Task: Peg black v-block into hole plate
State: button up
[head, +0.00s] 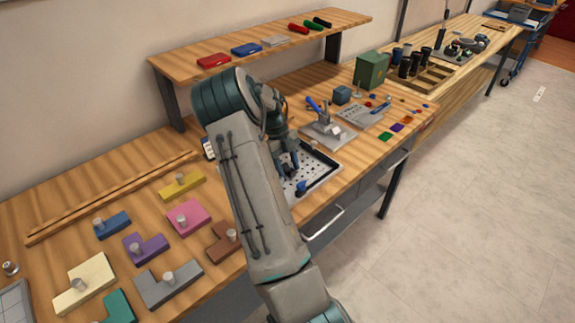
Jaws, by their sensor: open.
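The hole plate (322,176) is a pale panel with rows of dark holes in a black-rimmed tray on the workbench, right of my arm. A small blue piece (301,187) is at the plate's near left edge. My arm hides part of the plate's left side.
A small press (325,130) with a blue handle stands just behind the plate. A grey perforated block (361,115) and a green box (371,70) are farther back. A raised shelf (265,45) runs along the wall. Several colored knobbed shapes, including a pink one (189,216), lie left of my arm.

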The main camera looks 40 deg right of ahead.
jog(key=shift+r, duration=0.1)
jog(key=b+v, duration=0.1)
jog(key=v, duration=1.2)
jog(key=shift+r, duration=0.3)
